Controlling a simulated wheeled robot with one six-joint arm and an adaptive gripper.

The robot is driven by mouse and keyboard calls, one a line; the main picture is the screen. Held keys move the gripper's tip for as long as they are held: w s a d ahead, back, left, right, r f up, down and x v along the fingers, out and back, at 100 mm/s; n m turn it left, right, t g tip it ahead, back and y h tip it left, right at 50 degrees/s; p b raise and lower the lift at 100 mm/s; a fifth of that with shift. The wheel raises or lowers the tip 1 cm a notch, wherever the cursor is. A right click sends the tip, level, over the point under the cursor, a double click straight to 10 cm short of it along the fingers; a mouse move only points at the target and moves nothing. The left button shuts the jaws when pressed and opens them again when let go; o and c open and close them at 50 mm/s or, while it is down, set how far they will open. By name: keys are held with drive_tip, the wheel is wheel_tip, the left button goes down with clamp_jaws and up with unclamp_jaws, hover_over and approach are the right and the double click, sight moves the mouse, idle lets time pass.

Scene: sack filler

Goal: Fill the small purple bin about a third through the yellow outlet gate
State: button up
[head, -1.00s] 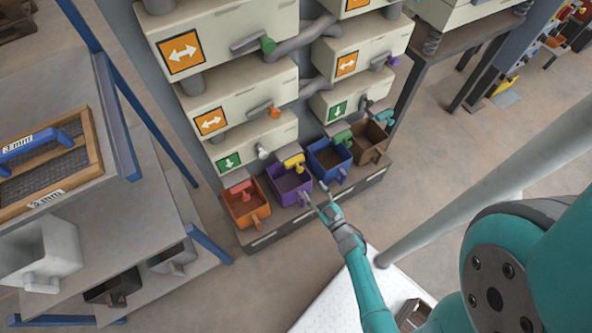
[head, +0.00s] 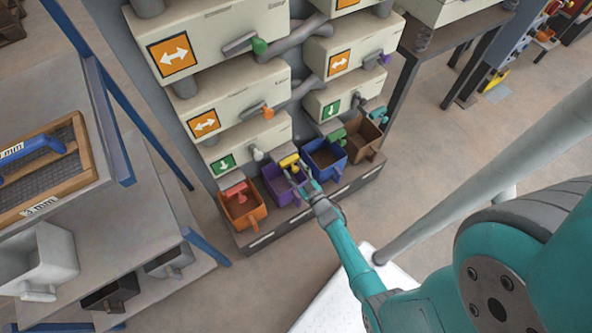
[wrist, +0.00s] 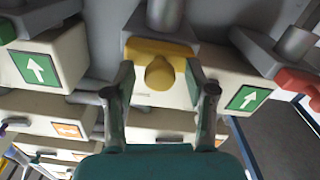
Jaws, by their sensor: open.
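The yellow outlet gate (head: 288,161) sits at the mouth of an outlet above the small purple bin (head: 283,196). The bin stands on a low ledge, partly covered by my gripper, and how full it is cannot be told. My gripper (head: 298,177) is open at the yellow gate, over the bin. In the wrist view the yellow gate (wrist: 158,72) and its round knob lie between the two spread fingers of my gripper (wrist: 163,88). Whether a finger touches the gate cannot be told.
An orange bin (head: 243,211) under a red gate (head: 235,190) stands left of the purple bin. A blue bin (head: 324,165) and a brown bin (head: 361,142) stand to its right. A shelf with a sieve (head: 45,165) is at the left.

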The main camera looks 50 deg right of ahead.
clamp_jaws()
drive_tip(key=shift+s+a+f, duration=0.1)
drive_tip(key=shift+s+a, duration=0.05)
drive_tip(key=shift+s, duration=0.35)
drive_tip(key=shift+s+a, duration=0.2)
drive_tip(key=shift+s, duration=0.5)
unclamp_jaws()
drive_tip(key=v, duration=1.2)
drive_tip(key=shift+c, duration=0.2)
